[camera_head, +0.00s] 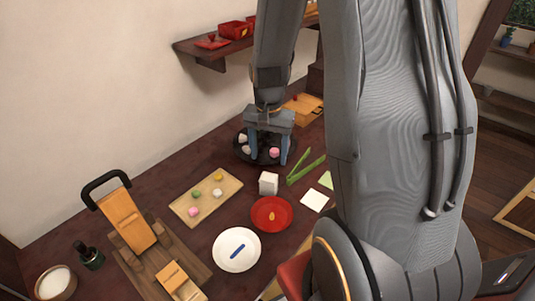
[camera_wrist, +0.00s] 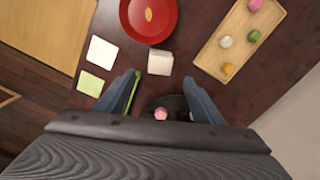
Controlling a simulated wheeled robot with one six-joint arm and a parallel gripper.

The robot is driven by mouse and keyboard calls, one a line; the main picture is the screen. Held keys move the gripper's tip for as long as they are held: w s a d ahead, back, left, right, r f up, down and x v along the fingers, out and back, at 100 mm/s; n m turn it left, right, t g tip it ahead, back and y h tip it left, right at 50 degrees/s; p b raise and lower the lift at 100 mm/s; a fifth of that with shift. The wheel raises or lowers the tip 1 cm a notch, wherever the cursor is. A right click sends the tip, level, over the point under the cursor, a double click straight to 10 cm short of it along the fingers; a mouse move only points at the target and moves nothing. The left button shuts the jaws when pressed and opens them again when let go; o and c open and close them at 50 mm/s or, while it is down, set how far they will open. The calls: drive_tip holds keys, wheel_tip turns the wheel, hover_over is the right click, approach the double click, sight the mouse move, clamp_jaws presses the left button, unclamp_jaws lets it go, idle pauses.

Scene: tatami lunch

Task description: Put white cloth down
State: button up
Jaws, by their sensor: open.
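A flat white square (camera_head: 313,200), which looks like the white cloth, lies on the dark table right of the red plate. It also shows in the wrist view (camera_wrist: 102,51), flat and beside a pale green square (camera_wrist: 90,84). My gripper (camera_head: 269,155) is open over the round dark dish (camera_head: 241,157) at the back of the table, apart from the white square. Nothing is seen held between the fingers (camera_wrist: 158,82) in the wrist view. A pink ball (camera_wrist: 161,114) shows low between them, in the dark dish.
A white cube (camera_head: 268,184), green tongs (camera_head: 305,168) and the red plate (camera_head: 271,221) are near the gripper. A wooden tray (camera_head: 180,208) with several sweets and a white plate (camera_head: 220,260) stand further forward. A wall shelf (camera_head: 212,60) is behind.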

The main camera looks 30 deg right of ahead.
drive_tip(key=s+a+r+n+t, duration=0.1)
drive_tip(key=s+a+r+n, duration=0.6)
drive_tip(key=s+a+n, duration=0.2)
drive_tip(key=shift+s+a+r, duration=0.15)
drive_tip(key=shift+s+a, duration=0.15)
drive_tip(key=shift+s, duration=0.25)
idle(0.5)
